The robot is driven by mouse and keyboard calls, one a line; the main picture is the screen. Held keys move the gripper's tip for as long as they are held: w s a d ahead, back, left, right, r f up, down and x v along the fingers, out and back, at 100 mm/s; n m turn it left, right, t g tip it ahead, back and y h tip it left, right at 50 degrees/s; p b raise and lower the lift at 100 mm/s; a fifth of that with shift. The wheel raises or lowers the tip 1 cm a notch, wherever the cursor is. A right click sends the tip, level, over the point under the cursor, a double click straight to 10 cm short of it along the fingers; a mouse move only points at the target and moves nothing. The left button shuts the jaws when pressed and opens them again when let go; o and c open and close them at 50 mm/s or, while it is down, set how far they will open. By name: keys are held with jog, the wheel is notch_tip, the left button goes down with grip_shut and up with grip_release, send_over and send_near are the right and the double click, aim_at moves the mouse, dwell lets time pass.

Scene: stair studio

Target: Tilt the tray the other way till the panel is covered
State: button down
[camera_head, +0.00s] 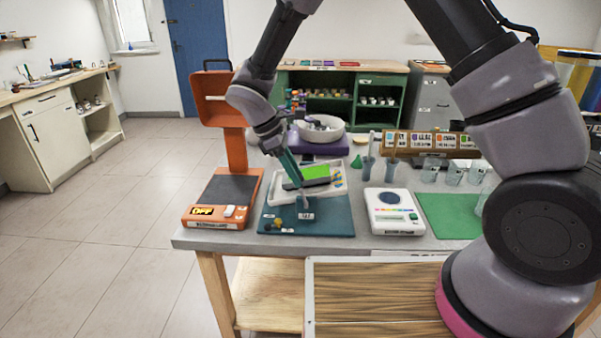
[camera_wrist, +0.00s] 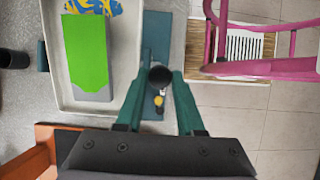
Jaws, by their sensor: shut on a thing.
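The white tray (camera_head: 337,192) sits above a teal mat (camera_head: 335,222) on the bench. A grey panel (camera_wrist: 98,95) lies in the tray. Bright green (camera_wrist: 84,50) covers most of it; a grey strip stays bare at the lower end and along the right side in the wrist view. My gripper (camera_head: 299,186) is at the tray's near side. In the wrist view my gripper (camera_wrist: 158,84) is shut on a dark round knob (camera_wrist: 160,74), just right of the tray's rim (camera_wrist: 136,35). Whether the knob joins the tray is hidden.
An orange scale (camera_head: 246,192) stands left of the mat and a white instrument (camera_head: 394,212) right of it. A green mat (camera_head: 447,216) and several clear cups (camera_head: 430,171) lie farther right. A white bowl (camera_head: 320,128) sits behind the tray. Small yellow-brown balls (camera_head: 278,221) lie on the teal mat.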

jog(key=shift+a+f+h, duration=0.2)
jog(key=shift+a+h, duration=0.35)
jog(key=shift+h, duration=0.05)
jog(key=shift+a, duration=0.1)
jog(key=c, duration=0.5)
grip_release()
jog(key=shift+c, duration=0.2)
jog(key=v, duration=1)
jog(key=shift+a+r, duration=0.25)
jog(key=shift+a, duration=0.05)
jog(key=shift+w, duration=0.1)
